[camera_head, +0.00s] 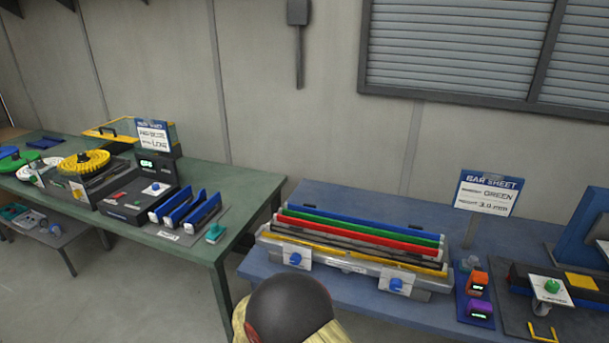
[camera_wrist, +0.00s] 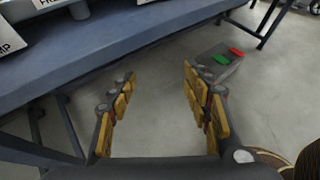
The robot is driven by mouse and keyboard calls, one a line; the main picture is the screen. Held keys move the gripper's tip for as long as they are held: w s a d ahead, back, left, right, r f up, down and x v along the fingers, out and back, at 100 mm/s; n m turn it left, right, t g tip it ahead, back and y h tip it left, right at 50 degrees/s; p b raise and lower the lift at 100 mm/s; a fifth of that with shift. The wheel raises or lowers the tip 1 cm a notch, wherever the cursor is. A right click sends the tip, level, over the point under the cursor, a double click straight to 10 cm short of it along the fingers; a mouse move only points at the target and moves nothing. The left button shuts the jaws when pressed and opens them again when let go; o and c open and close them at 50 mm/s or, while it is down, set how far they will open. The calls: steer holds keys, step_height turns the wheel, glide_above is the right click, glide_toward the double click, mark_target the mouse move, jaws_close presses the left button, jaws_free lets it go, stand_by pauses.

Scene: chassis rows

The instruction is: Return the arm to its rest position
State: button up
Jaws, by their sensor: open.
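My gripper (camera_wrist: 157,105) shows in the wrist view with its two yellow-padded fingers spread wide apart. Nothing is between the fingers; bare floor shows through the gap. It hangs in front of a blue table edge (camera_wrist: 130,40), apart from it. In the head view a dark, rounded part of my arm (camera_head: 290,310) with yellowish sides shows at the bottom middle, in front of the blue table (camera_head: 330,200). The fingers are not visible in the head view.
A rack of coloured bars (camera_head: 360,235) stands on the blue table. A "BAR SHEET" sign (camera_head: 487,194) stands right of it. A green table (camera_head: 240,188) with devices and yellow discs (camera_head: 84,160) is at left. A grey box with green and red pieces (camera_wrist: 222,68) sits low beyond my gripper.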

steer(key=s+d+r+m+g+y, duration=0.3)
steer(key=s+r+m+y, duration=0.1)
steer(key=s+r+m, duration=0.5)
steer(key=s+d+r+m+g+y, duration=0.3)
steer(key=s+r+m+g+y, duration=0.1)
steer(key=s+r+m, duration=0.5)
steer(key=s+d+r+m+t+y, duration=0.1)
steer(key=s+d+r+m+t, duration=0.2)
steer(key=r, duration=0.4)
steer(key=s+d+r+m+t+y, duration=0.1)
steer(key=s+d+r+m+t, duration=0.1)
steer(key=r, duration=0.5)
steer(key=shift+s+d+m+t+y, duration=0.35)
steer(key=shift+s+d+m, duration=0.3)
steer(key=shift+s+m, duration=0.45)
